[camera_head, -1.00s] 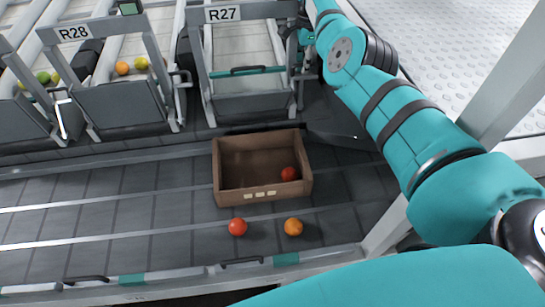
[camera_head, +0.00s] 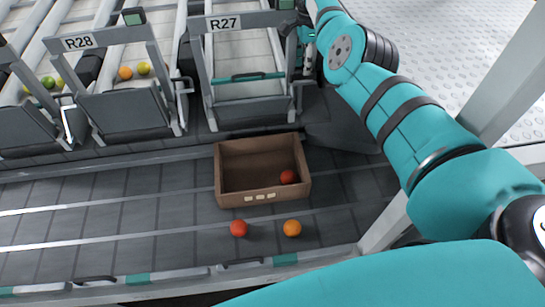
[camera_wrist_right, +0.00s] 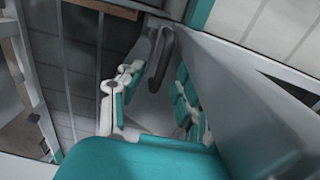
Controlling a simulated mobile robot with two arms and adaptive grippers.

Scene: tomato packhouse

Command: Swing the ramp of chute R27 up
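Chute R27 (camera_head: 222,23) stands at the back centre, its name on a grey crossbar. Its pale, empty ramp (camera_head: 244,48) slopes down to a grey front panel (camera_head: 250,107), with a teal and black bar (camera_head: 247,76) across it. My right gripper (camera_head: 306,48) is at the chute's right side post, partly hidden by my arm. In the right wrist view the gripper (camera_wrist_right: 160,78) has its fingers apart, with a dark rounded handle (camera_wrist_right: 160,52) between their tips. Whether they touch it I cannot tell. My left gripper is not in view.
A brown crate (camera_head: 262,197) with one red tomato (camera_head: 288,176) stands on the dark conveyor below R27. A red tomato (camera_head: 239,228) and an orange one (camera_head: 292,228) lie before it. Chute R28 (camera_head: 78,43) is left. The conveyor's left part is clear.

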